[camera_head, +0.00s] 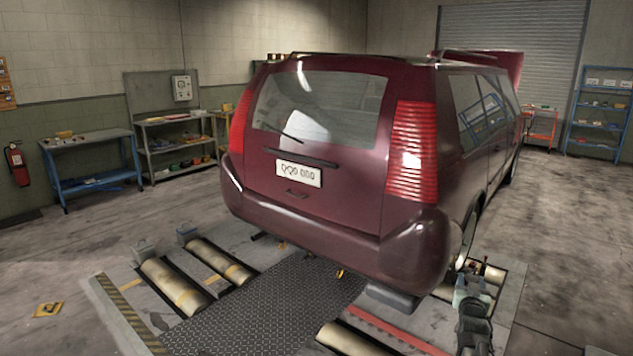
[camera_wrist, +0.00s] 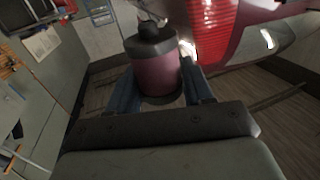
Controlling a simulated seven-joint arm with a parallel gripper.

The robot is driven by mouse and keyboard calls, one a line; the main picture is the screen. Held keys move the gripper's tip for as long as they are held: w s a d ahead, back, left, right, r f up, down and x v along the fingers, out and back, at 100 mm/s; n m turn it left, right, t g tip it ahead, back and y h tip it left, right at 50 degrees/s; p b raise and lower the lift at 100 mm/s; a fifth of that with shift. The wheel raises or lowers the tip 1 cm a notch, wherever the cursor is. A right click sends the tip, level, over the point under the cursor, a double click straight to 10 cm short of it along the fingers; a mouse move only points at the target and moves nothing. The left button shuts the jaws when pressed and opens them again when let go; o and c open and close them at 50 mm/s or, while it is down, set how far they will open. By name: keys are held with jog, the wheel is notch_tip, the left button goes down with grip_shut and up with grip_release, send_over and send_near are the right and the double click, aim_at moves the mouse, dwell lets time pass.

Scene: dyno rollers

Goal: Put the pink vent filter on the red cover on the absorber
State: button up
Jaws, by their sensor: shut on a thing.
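The pink vent filter (camera_wrist: 152,76) is a dull pink cylinder with a black collar and neck at its top and a dark lower rim. In the wrist view it sits between the two blue fingers of my gripper (camera_wrist: 162,90), which is shut on it. In the head view my gripper (camera_head: 478,278) is low at the right, beside the car's rear right wheel; the filter is too small to make out there. A long red strip (camera_head: 395,330) lies along the roller bed left of my arm. I cannot tell whether it is the red cover, and I cannot make out the absorber for sure.
A dark red car (camera_head: 320,205) stands close to my gripper, its rear bumper overhanging the rollers. Rollers (camera_head: 175,287) and a dark tread plate (camera_head: 265,310) lie in the floor bed. Benches and shelves stand along the walls. The floor at far right is clear.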

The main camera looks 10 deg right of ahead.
jog(key=w+a+r+n+y, duration=0.2)
jog(key=a+r, duration=0.3)
jog(key=a, duration=0.7)
jog(key=w+a+r+n+t+y, duration=0.1)
jog(key=w+a+r+y, duration=0.2)
jog(key=a, duration=0.9)
jog(key=w+a+r+n+t+y, duration=0.1)
jog(key=w+a+r+n+y, duration=0.1)
jog(key=a+r, duration=0.5)
jog(key=w+a+y, duration=0.1)
jog(key=a, duration=0.5)
jog(key=shift+w+n, duration=0.3)
jog(key=shift+d, duration=0.15)
